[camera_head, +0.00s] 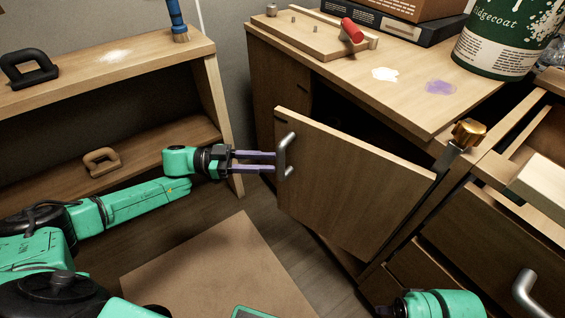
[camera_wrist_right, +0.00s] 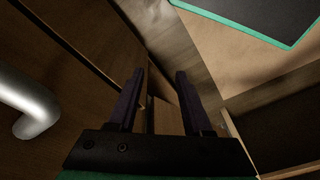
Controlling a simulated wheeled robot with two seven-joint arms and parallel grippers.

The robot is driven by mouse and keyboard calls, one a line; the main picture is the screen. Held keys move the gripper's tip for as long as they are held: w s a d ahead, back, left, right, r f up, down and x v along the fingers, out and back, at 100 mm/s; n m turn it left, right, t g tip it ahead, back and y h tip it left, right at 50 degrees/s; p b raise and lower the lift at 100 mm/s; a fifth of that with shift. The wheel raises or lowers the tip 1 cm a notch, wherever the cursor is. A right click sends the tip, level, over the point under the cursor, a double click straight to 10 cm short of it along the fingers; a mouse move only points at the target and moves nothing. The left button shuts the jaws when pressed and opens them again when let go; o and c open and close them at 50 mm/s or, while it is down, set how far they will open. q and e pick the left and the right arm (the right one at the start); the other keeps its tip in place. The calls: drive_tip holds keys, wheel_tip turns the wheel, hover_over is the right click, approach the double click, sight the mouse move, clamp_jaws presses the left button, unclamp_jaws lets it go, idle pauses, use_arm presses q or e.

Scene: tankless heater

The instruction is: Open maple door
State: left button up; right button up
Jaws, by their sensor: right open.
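The light maple door (camera_head: 350,185) of the cabinet stands ajar, swung out, with a dark gap above its top edge. It has a silver bar handle (camera_head: 285,157) near its left edge. My left gripper (camera_head: 272,161) is at that left edge, beside the handle. Its two purple fingers are apart, with nothing visible between them; their tips end at the door edge, and I cannot tell whether they reach behind it. My right gripper is open and empty in the right wrist view (camera_wrist_right: 155,85); a silver handle (camera_wrist_right: 30,105) is left of it.
A shelf unit (camera_head: 110,75) with a black handle piece (camera_head: 28,68) stands at left. The cabinet top (camera_head: 410,100) holds a green paint can (camera_head: 505,40) and a board with a red knob (camera_head: 352,30). Drawers (camera_head: 470,240) are at lower right. Floor between is covered by a brown sheet (camera_head: 215,260).

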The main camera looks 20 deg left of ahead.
sight(281, 163)
use_arm(q)
drive_tip(key=x, duration=0.4)
drive_tip(key=shift+d, duration=0.15)
clamp_jaws()
idle(1.2)
